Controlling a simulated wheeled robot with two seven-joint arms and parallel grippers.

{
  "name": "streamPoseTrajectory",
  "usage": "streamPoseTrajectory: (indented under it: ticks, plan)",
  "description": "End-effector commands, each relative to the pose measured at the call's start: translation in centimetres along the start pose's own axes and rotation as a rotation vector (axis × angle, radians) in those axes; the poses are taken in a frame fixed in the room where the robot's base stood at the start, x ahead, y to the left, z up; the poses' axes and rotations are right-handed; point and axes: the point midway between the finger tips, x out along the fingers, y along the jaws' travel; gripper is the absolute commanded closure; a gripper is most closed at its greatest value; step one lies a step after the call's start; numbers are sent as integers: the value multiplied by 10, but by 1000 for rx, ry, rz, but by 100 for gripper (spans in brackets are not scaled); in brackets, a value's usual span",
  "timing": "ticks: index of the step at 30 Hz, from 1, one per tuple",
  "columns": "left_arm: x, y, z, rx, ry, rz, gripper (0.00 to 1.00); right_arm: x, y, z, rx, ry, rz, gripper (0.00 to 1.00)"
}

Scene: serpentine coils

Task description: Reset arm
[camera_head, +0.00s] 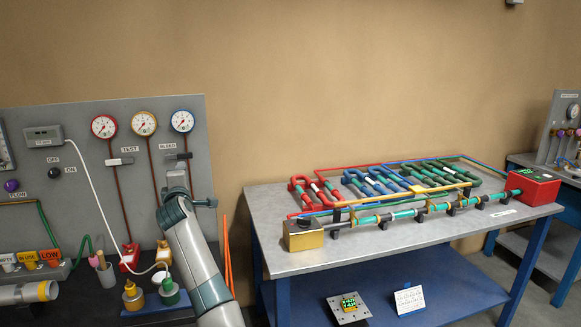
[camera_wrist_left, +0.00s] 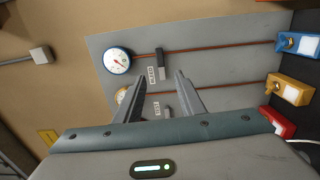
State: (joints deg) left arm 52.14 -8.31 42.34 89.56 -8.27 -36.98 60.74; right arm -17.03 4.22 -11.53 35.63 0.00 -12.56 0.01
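My left arm rises from the bottom of the head view, and my left gripper (camera_head: 177,166) is in front of the grey gauge panel (camera_head: 75,125), near the dark lever (camera_head: 179,156) below the blue-rimmed gauge (camera_head: 182,121). In the left wrist view my left gripper (camera_wrist_left: 158,76) has its two fingers apart with nothing between them. The same blue-rimmed gauge (camera_wrist_left: 117,61) and lever (camera_wrist_left: 160,65) show beyond the fingers. I cannot tell whether a finger touches the lever. My right gripper is not in view.
A table (camera_head: 400,240) with red, blue and green serpentine coils (camera_head: 375,183) stands right of the panel. A gold box (camera_head: 303,235) and a red box (camera_head: 533,187) sit at its ends. Valves and bottles (camera_head: 133,295) crowd the panel's foot.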

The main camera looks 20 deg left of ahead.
Motion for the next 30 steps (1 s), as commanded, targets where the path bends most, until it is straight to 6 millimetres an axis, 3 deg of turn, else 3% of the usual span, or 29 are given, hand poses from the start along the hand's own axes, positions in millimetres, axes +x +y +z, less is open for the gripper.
streamPoseTrajectory:
  ticks: [5,8,14,23,30]
  plan:
    - [-4,-9,-1,29,-4,-12,64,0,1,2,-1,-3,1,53]
    - [-11,-24,-3,85,-11,-31,64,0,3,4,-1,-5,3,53]
    - [-42,-80,-5,298,-56,-107,64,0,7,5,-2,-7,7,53]
    - [-126,-189,0,721,-211,-254,64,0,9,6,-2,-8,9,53]
    - [-216,-274,7,1041,-402,-363,64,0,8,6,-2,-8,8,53]
